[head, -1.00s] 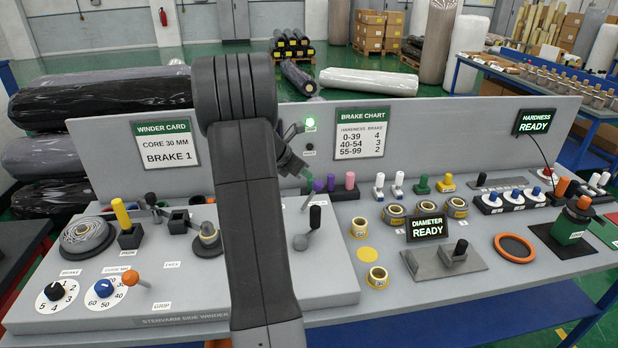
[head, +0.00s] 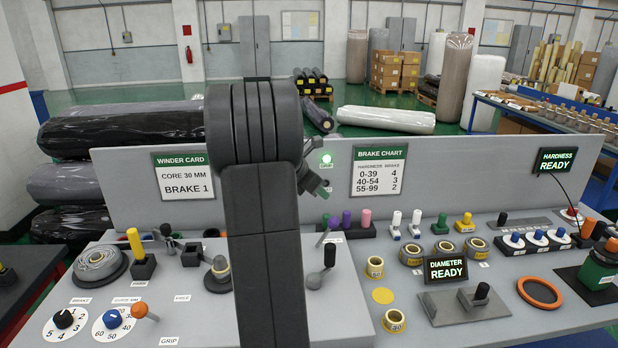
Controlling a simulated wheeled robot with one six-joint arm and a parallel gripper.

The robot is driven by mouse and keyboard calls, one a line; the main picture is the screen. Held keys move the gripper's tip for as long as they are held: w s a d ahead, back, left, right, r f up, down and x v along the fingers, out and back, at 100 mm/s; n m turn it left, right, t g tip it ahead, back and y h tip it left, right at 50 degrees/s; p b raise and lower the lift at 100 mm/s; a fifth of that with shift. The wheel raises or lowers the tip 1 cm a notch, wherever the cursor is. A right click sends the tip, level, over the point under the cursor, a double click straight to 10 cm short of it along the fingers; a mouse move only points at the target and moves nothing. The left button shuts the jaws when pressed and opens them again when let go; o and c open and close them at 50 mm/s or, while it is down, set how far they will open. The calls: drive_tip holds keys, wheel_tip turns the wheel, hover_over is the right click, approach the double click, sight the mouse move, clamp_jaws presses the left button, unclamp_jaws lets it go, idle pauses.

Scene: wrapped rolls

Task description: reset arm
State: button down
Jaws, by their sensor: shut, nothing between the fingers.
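My arm rises through the middle of the head view and bends away from the camera at a dark rounded joint. My gripper (head: 323,190) shows just right of that joint, in front of the grey back panel (head: 440,160). It is small and partly hidden by my arm, with a bit of green near its tip. It is shut and empty, and appears above the worktop, clear of the pegs.
Tape rolls (head: 375,267) stand right of my arm, near the diameter display (head: 446,269). A green lamp (head: 326,158) is lit on the panel.

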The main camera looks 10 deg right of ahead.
approach(333, 223)
drive_tip(key=x, duration=0.4)
drive_tip(key=shift+w+d+f, duration=0.1)
drive_tip(key=shift+d+f, duration=0.1)
drive_tip(key=a, duration=0.1)
drive_tip(key=w+a, duration=0.1)
drive_tip(key=shift+w+a+f, duration=0.1)
drive_tip(key=shift+a+f, duration=0.05)
drive_tip(key=shift+a, duration=0.25)
